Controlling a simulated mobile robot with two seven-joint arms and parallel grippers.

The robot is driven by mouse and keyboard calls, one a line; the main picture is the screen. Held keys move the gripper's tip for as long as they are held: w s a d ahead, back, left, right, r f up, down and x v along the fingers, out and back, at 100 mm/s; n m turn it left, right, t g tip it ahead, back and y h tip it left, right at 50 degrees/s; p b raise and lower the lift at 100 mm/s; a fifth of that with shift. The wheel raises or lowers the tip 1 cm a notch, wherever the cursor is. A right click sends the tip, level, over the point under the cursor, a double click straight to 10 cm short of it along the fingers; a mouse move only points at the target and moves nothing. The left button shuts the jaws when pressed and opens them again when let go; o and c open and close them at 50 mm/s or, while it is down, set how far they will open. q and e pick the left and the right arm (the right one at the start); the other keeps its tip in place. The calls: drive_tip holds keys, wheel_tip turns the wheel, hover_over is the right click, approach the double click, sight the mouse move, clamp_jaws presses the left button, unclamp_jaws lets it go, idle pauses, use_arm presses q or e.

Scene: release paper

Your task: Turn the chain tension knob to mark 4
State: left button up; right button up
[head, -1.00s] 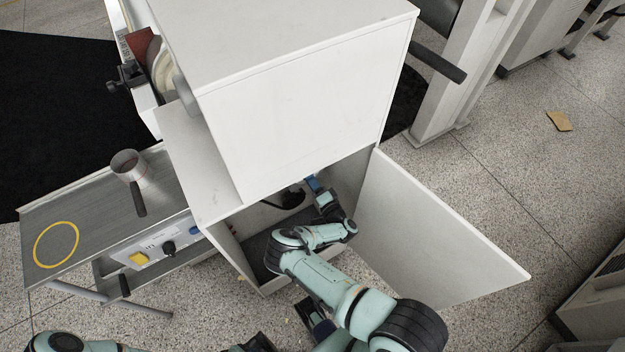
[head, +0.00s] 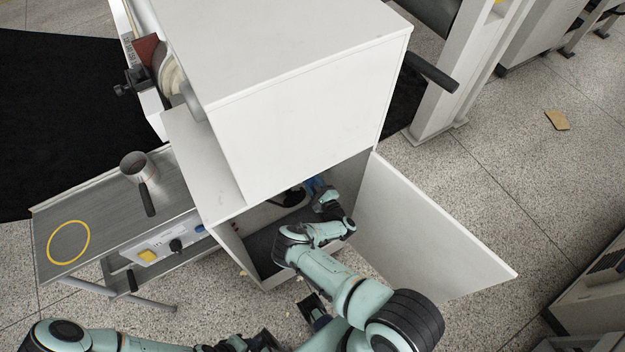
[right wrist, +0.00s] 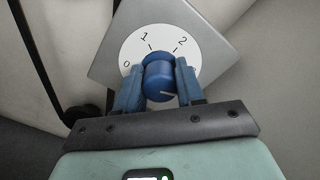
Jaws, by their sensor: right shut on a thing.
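The blue chain tension knob (right wrist: 160,80) sits on a round white dial (right wrist: 134,50) in the right wrist view. Marks 0, 1 and 2 show; the rest of the scale is hidden behind the knob and fingers. The knob's white line points to the lower right. My right gripper (right wrist: 160,88) is shut on the knob, one blue finger on each side. In the head view my right gripper (head: 318,188) reaches inside the open white cabinet (head: 232,215). My left gripper (head: 318,316) is low in the head view, outside the cabinet; its jaws are unclear.
The cabinet door (head: 430,225) stands open at the right. A grey bench (head: 95,215) at the left holds a metal pot (head: 137,166) and a control panel with a black knob (head: 176,245). A brown piece (head: 557,120) lies on the speckled floor.

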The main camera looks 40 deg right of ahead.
drive_tip(key=m+p, duration=0.1)
drive_tip(key=m, duration=0.4)
drive_tip(key=shift+m, duration=0.3)
use_arm(q)
drive_tip(key=shift+w+r+p, duration=0.25)
drive_tip(key=shift+r+p, duration=0.05)
drive_tip(key=shift+r, duration=0.35)
drive_tip(key=shift+w+r+p, duration=0.25)
drive_tip(key=shift+r, duration=0.35)
use_arm(e)
drive_tip(key=shift+m, duration=2.2)
drive_tip(key=o, duration=1)
drive_tip(key=shift+o, duration=0.2)
drive_tip(key=s+a, duration=0.1)
drive_tip(key=s, duration=1.2)
drive_tip(key=shift+s+a, duration=0.2)
